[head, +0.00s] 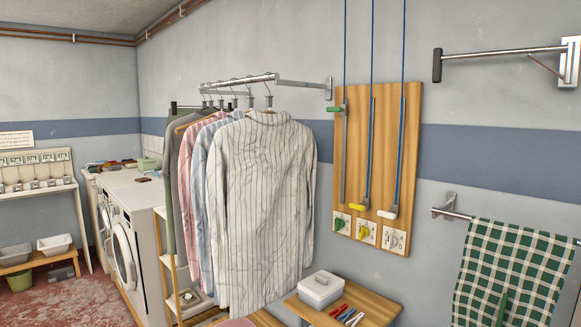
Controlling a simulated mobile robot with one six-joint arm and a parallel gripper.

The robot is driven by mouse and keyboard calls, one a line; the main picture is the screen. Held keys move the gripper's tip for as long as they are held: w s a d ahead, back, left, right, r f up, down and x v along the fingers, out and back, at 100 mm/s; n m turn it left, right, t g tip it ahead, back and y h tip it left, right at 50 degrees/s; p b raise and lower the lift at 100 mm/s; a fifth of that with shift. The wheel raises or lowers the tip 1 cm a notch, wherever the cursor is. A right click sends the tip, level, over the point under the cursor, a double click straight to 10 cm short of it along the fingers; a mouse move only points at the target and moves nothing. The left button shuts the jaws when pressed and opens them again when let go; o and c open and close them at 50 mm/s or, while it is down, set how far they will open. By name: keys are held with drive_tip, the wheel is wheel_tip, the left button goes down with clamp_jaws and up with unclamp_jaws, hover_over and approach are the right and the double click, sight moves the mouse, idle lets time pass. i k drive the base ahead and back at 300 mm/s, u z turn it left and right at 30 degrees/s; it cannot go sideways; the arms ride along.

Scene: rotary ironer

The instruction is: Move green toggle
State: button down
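The green toggle (335,109) is a small bar on the left of three upright tracks on a wooden board (382,125) fixed to the wall. It is near the top of its track, partly over the board's left edge. A yellow toggle (358,207) and a white toggle (387,213) sit at the bottom of the middle and right tracks. Blue cords run up from the tracks, out of the picture. Three picture plates are below, one with a green mark (341,223) under the left track. My gripper is not in view.
Shirts (262,200) hang on a rail (240,80) left of the board. A small table (374,303) with a white box (320,289) and clothes pegs (347,315) stands below it. A checked cloth (515,275) hangs at right, under a wall arm (500,52).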

sight(338, 110)
drive_tip(key=u, duration=0.3)
drive_tip(key=i, duration=1.65)
drive_tip(key=z, duration=0.25)
